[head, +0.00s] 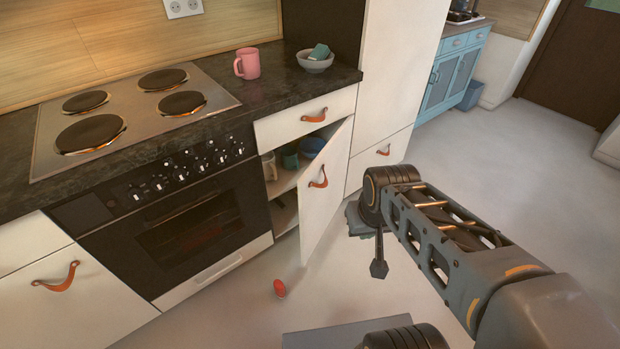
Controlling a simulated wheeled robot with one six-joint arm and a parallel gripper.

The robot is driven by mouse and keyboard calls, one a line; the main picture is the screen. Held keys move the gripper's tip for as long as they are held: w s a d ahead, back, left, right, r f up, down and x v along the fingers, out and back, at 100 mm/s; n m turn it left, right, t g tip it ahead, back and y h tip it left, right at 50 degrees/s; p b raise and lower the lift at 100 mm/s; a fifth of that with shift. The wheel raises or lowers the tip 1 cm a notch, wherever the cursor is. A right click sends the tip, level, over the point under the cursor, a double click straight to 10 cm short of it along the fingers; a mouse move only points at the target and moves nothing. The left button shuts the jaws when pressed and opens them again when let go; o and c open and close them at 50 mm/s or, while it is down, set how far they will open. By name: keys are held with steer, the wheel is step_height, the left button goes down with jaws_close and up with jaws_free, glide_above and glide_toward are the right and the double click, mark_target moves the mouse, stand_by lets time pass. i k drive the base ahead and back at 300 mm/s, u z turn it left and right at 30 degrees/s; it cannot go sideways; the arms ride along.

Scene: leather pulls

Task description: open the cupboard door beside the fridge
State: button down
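The white cupboard door (325,200) stands partly open, between the oven and the tall white unit (388,80) that looks like the fridge. Its free left edge is swung out into the room and its right side is at the hinge. An orange leather pull (318,178) hangs on its outer face. Through the gap I see shelves with a mug (269,166) and blue and green dishes (311,146). My gripper (372,245) is low, right of the door and in front of the tall unit. My wrist hides much of it, so its opening is unclear.
A closed drawer (300,117) sits above the door. A small red object (279,288) lies on the floor in front of the oven (190,220). The counter bears a pink mug (247,63) and a bowl (315,62). Floor at the right is clear.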

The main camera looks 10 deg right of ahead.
mark_target(320, 187)
steer(key=u, duration=0.6)
steer(key=k, duration=0.15)
steer(key=z, duration=1.45)
steer(key=i, duration=0.85)
steer(key=u, duration=2.95)
steer(key=i, duration=0.5)
steer(key=u, duration=0.1)
